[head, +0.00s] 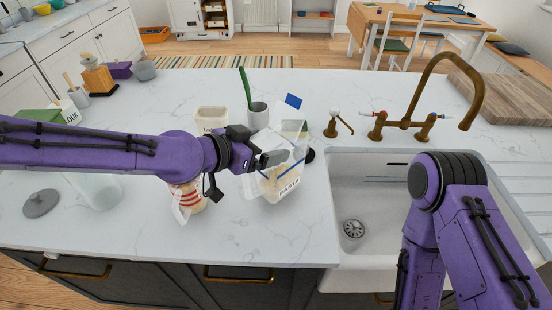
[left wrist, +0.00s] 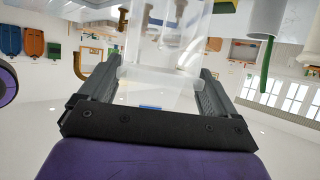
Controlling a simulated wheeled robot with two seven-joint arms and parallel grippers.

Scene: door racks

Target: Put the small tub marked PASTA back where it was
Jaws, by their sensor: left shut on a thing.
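The small tub marked PASTA (head: 282,182) is clear with a pale label, near the counter's front, left of the sink. It looks a little tilted; I cannot tell if its base touches the counter. My left gripper (head: 270,160) is shut on it near the top and hides part of it. In the left wrist view clear plastic (left wrist: 160,75) fills the space between the fingers. My right arm shows at the right, but its gripper is outside the picture.
The sink (head: 380,185) and brass tap (head: 410,118) are to the right. A striped container (head: 188,197), a cream canister (head: 211,116) and a cup with a green-handled tool (head: 258,113) stand close by. A grey lid (head: 41,203) lies at left.

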